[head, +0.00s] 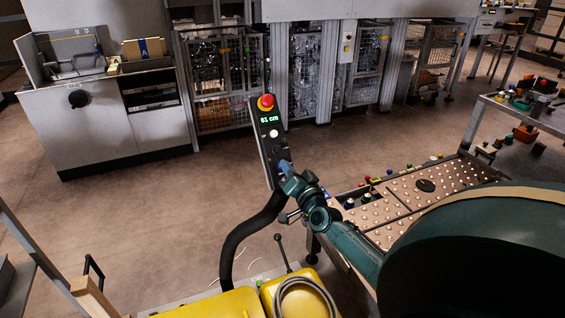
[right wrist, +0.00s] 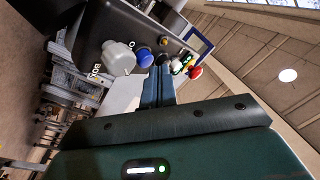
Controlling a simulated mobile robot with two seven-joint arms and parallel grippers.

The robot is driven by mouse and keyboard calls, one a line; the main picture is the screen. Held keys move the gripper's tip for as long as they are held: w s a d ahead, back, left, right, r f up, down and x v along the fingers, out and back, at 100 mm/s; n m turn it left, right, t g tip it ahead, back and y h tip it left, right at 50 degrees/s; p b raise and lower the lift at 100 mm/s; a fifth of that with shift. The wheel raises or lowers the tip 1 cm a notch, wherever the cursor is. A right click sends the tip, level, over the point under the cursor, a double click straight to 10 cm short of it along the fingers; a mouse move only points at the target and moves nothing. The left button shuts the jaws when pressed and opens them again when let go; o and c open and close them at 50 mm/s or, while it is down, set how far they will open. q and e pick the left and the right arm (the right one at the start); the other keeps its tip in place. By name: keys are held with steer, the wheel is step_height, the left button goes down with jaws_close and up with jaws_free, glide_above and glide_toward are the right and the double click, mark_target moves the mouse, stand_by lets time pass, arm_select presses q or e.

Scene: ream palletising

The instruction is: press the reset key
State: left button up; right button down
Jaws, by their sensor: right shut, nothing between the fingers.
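A dark control box (head: 266,150) stands upright on a thick black hose in the head view. It has a red stop button (head: 266,102) on top, a green display reading "61 cm" (head: 270,119) and a white button (head: 273,133). My right gripper (head: 284,169) is shut and empty, its tips at the box's lower face. In the right wrist view, its fingertips (right wrist: 163,72) are close to a blue button (right wrist: 145,58), with a grey knob (right wrist: 118,58) beside it. I cannot tell whether the tips touch a key, or which key is reset. My left gripper is out of view.
A perforated ball-top table (head: 400,205) with small coloured items lies right of the box. Yellow cases (head: 230,303) lie below it. A grey machine cabinet (head: 105,120) and wire-fenced cells stand behind. The floor left of the box is clear.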

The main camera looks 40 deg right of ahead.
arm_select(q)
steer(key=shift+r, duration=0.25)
arm_select(e)
steer(key=shift+s+r, duration=0.15)
arm_select(q)
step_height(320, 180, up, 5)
steer(key=p, duration=0.4)
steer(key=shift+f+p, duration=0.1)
steer(key=shift+p, duration=0.3)
arm_select(e)
steer(key=s+r, duration=0.1)
steer(key=s, duration=0.1)
steer(key=s+a+r, duration=0.1)
steer(key=r, duration=0.1)
steer(key=shift+s+a+r, duration=0.1)
steer(key=shift+s, duration=0.25)
